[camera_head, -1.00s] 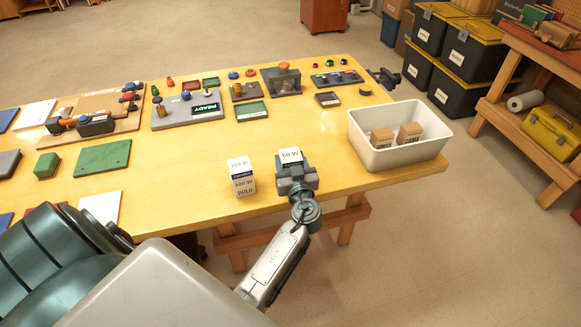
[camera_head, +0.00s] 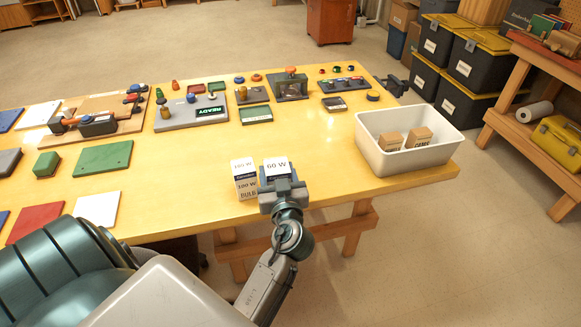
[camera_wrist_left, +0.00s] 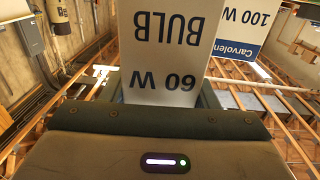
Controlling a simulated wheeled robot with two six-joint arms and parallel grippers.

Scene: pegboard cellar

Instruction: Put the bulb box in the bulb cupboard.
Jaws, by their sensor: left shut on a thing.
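A white bulb box marked "60 W" (camera_head: 277,166) is at the front of the yellow table. My left gripper (camera_head: 283,190) is shut on it from the near side. In the left wrist view the box (camera_wrist_left: 170,50) fills the space above the jaws and reads "60 W BULB" upside down. A second bulb box marked "100 W" (camera_head: 244,185) stands just left of it on the table; its blue and white side (camera_wrist_left: 250,25) shows in the wrist view. Whether the two boxes touch is unclear. I see no bulb cupboard. My right gripper is not in view.
A white bin (camera_head: 440,152) with small brown cartons stands at the table's right end. Boards and parts, including a "READY" panel (camera_head: 207,111), cover the back and left. The yellow table (camera_head: 310,175) is bare between boxes and bin. Black crates and a wooden bench stand right.

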